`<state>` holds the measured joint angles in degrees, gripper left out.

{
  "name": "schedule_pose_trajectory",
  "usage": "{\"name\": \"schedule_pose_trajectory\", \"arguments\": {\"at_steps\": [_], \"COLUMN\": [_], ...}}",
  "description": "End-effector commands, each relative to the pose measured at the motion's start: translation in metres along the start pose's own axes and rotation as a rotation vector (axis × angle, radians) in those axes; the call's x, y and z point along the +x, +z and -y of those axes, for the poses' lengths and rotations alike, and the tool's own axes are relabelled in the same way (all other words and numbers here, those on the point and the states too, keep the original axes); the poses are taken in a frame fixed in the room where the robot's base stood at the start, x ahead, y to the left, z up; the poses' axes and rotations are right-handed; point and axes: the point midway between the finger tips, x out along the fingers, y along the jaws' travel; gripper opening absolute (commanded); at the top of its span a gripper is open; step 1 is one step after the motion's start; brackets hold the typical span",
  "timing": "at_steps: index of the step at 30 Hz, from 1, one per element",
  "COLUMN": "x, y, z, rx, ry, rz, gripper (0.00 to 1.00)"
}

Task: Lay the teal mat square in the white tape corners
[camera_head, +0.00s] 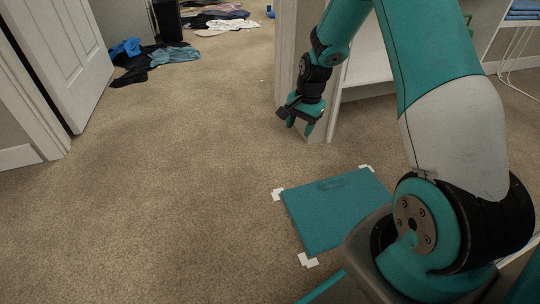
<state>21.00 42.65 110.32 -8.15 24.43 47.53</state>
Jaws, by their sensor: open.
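The teal mat (325,213) lies flat on the carpet in front of my base. White tape corners show at its near-left corner (308,260), its far-left corner (277,194) and its far-right corner (366,168). The mat's edges run close along these tapes and look about in line with them. Its near-right part is hidden behind my arm's base, so any tape there is hidden too. My gripper (300,128) is open and empty, pointing down beyond the mat's far edge, apart from it.
A white door (62,58) stands open at the left. Clothes (150,62) lie on the floor near the doorway, with more farther back. A white door frame and shelf unit (365,60) stand behind my gripper. The carpet left of the mat is clear.

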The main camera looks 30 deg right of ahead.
Motion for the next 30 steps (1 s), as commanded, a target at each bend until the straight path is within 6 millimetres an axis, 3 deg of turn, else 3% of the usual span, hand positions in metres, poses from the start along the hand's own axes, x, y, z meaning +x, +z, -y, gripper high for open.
{"name": "schedule_pose_trajectory", "arguments": {"at_steps": [1,3,6,9,12,15,18,21,30], "x": [-0.033,-0.071,-0.118,-0.157,-0.184,-0.199,-0.207,-0.21,-0.211], "y": [0.039,0.091,0.168,0.241,0.298,0.336,0.358,0.368,0.37], "z": [0.018,0.03,0.029,0.009,-0.023,-0.055,-0.079,-0.09,-0.092], "rx": [-0.157,-0.373,-0.687,-1.0,-1.281,-1.502,-1.645,-1.715,-1.728], "ry": [-0.026,-0.056,-0.101,-0.147,-0.189,-0.223,-0.246,-0.257,-0.259], "rz": [0.013,0.039,0.074,0.105,0.131,0.15,0.161,0.167,0.169], "gripper": [0.51,0.51,0.51,0.51,0.51,0.51,0.51,0.51,0.51]}}
